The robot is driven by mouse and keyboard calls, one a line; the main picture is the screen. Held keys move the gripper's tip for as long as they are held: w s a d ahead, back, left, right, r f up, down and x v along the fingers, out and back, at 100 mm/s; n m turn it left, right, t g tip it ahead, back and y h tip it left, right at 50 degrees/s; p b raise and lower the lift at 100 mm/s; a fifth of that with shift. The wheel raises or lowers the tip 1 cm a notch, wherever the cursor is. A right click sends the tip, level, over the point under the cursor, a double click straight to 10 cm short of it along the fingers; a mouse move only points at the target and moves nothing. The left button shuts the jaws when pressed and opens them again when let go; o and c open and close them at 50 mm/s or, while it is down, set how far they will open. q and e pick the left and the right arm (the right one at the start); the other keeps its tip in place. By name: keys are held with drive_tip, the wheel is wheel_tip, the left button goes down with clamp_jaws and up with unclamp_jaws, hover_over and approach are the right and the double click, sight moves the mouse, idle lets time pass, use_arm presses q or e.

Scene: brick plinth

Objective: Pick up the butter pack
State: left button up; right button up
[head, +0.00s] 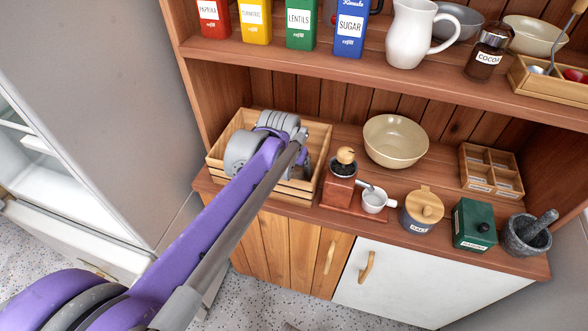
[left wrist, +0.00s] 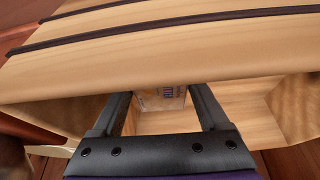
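The butter pack (left wrist: 162,98) shows in the left wrist view as a small pale block with blue lettering. It is low in the wooden crate, partly hidden by a light wooden slat; I cannot make it out in the head view. My left gripper (left wrist: 161,94) points at it with its two dark fingers apart, one to each side of the pack. The fingertips are hidden at the slat's edge, and I see no clear contact. In the head view my left arm covers the gripper and much of the crate (head: 226,140). My right gripper is not in view.
The crate's walls stand close around my left gripper. A loaded shelf (head: 400,84) runs above.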

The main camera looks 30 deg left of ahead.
use_arm(q)
drive_tip(key=c, duration=0.7)
drive_tip(key=shift+r, duration=0.1)
drive_tip(key=shift+c, duration=0.2)
